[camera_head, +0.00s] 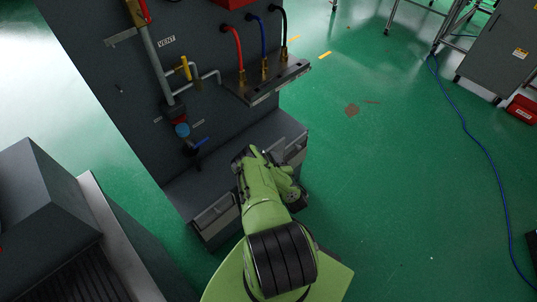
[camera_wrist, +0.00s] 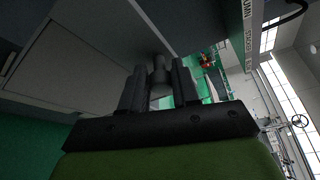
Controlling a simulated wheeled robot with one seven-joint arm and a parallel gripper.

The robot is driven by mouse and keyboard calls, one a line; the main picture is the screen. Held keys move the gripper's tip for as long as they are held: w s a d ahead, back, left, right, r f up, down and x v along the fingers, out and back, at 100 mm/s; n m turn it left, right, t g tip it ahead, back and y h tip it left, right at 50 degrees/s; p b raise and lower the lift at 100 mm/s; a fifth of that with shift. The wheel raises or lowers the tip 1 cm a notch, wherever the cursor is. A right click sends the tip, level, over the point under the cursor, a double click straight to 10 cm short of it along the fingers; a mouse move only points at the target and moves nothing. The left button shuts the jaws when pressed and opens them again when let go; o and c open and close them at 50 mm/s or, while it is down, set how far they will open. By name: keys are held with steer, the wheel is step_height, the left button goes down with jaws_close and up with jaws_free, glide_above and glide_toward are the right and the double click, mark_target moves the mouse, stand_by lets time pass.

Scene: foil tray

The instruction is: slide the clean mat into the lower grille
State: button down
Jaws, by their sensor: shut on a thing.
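My gripper (camera_wrist: 158,88) has its two dark fingers closed around a small grey post-like piece (camera_wrist: 159,70), which stands against a grey surface. I cannot tell what this piece belongs to. In the head view my arm reaches to the low ledge at the foot of the dark cabinet, and my own wrist hides the fingertips. I cannot make out the clean mat in either view. A framed grey opening (camera_head: 214,213) sits low on the cabinet's front, left of my arm, and a similar frame (camera_head: 296,146) shows at right. I cannot tell which is the lower grille.
The dark cabinet (camera_head: 135,100) carries pipes, a blue valve (camera_head: 182,130) and a shelf (camera_head: 268,84) with red, blue and black hoses above my arm. A grey block (camera_head: 45,195) stands at left. The green floor at right is open, with a blue cable (camera_head: 480,140) across it.

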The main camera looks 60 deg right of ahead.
steer(key=shift+s+a+p, duration=0.25)
steer(key=shift+s+p, duration=0.15)
steer(key=shift+s, duration=0.7)
